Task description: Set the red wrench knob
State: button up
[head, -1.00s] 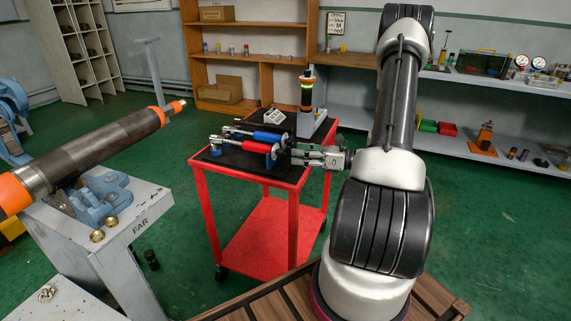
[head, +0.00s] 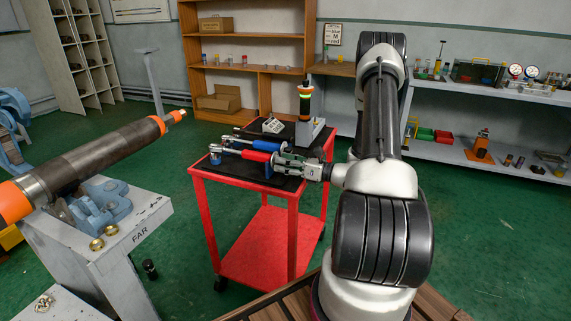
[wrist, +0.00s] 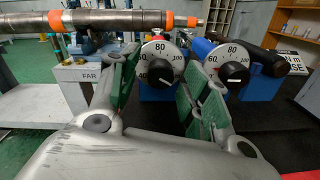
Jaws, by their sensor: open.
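The red wrench (head: 257,156) lies on the black top of the red cart, its handle end towards my gripper (head: 284,163). In the wrist view its round knob (wrist: 160,63) is a black dial with a white scale, with 60, 80 and 100 readable. A white mark shows low on the knob's right. My gripper (wrist: 172,66) is open, its green-padded fingers on the left and right of this knob. I cannot tell whether either finger touches it. The blue wrench (head: 268,145) lies behind the red one. Its similar knob (wrist: 231,63) is just right of my right finger.
A grey bench marked FAR (head: 140,238) with a vised pipe (head: 100,155) stands left.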

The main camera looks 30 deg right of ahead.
grip_shut()
jog(key=shift+n, duration=0.3)
